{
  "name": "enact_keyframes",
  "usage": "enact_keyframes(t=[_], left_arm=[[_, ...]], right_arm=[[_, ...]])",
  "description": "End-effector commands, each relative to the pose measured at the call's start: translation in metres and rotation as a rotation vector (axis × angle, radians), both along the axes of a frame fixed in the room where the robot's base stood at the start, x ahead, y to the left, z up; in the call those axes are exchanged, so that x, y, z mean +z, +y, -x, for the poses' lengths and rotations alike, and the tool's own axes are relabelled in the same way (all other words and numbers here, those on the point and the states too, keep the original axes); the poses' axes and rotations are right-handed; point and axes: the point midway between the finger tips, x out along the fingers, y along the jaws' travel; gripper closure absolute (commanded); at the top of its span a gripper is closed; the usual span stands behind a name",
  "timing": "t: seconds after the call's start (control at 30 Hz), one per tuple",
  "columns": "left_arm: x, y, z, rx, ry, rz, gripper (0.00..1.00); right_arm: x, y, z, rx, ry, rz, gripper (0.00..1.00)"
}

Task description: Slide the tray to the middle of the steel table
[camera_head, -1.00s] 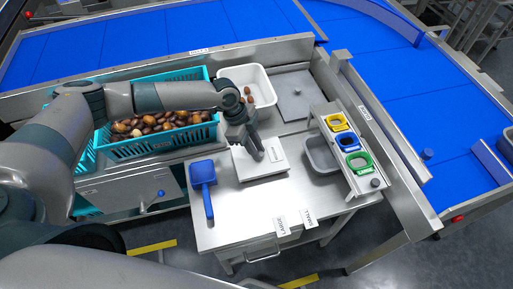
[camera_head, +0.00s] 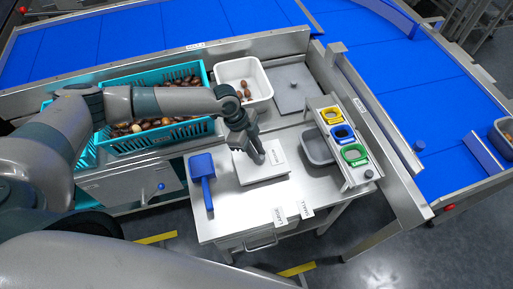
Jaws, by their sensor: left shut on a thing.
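The tray (camera_head: 254,172), a flat, pale, square piece, lies on the steel table (camera_head: 226,218), near the middle of its width. My left gripper (camera_head: 259,157) reaches down from the upper left onto the tray. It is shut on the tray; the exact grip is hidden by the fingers. My right gripper is not in view.
A blue scoop (camera_head: 202,167) lies left of the tray. A white tub (camera_head: 264,88) with a few dates stands behind it. To the right are a grey bin (camera_head: 316,149) and a rack of coloured rings (camera_head: 343,133). Two label cards (camera_head: 279,215) mark the front edge.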

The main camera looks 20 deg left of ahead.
Motion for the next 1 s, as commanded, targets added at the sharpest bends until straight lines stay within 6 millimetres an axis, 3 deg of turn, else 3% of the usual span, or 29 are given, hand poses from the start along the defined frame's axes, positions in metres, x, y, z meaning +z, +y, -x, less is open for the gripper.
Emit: enact_keyframes(t=[1.0], left_arm=[[0.001, -0.024, 0.035, -0.001, 0.002, 0.0, 1.0]], right_arm=[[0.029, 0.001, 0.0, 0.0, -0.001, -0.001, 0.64]])
